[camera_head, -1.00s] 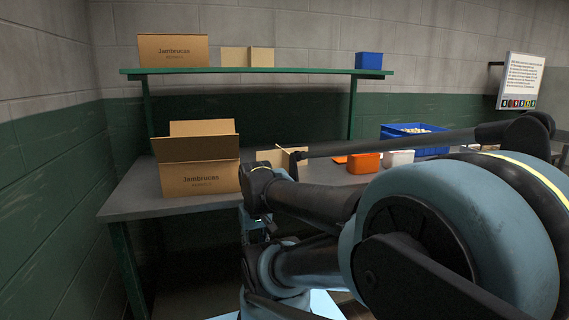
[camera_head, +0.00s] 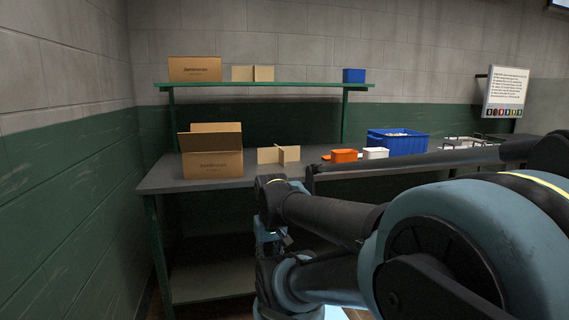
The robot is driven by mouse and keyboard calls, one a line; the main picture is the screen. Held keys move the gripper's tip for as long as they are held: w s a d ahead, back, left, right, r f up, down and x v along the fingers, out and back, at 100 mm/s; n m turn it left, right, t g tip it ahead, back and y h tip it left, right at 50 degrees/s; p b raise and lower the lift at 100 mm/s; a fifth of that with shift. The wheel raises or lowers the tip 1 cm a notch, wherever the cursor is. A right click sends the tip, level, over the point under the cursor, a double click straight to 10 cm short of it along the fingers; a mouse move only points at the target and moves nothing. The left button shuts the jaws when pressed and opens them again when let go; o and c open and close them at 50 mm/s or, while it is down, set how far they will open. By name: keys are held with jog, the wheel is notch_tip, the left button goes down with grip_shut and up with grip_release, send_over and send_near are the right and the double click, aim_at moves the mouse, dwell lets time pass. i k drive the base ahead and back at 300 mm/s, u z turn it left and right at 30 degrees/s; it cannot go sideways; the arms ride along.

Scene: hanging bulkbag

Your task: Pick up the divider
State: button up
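A tan cardboard divider (camera_head: 292,154), made of crossing panels, stands upright on the grey workbench (camera_head: 164,182), right of an open cardboard box. A similar tan divider-like piece (camera_head: 264,73) stands on the green shelf above. My gripper (camera_head: 284,240) seems to be at the low end of my arm, in front of the bench and below its top. It is small and dark, partly hidden by my arm links, so its fingers are unclear. It is apart from both dividers.
The open box (camera_head: 212,164) stands left on the bench. An orange bin (camera_head: 344,155), a white bin (camera_head: 376,153) and a large blue bin (camera_head: 405,145) stand to the right. A closed box (camera_head: 194,69) and a blue bin (camera_head: 354,75) sit on the shelf. A wall is close left.

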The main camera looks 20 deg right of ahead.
aim_at(277, 154)
jog(key=k, duration=0.35)
jog(key=z, duration=0.7)
jog(key=i, duration=0.8)
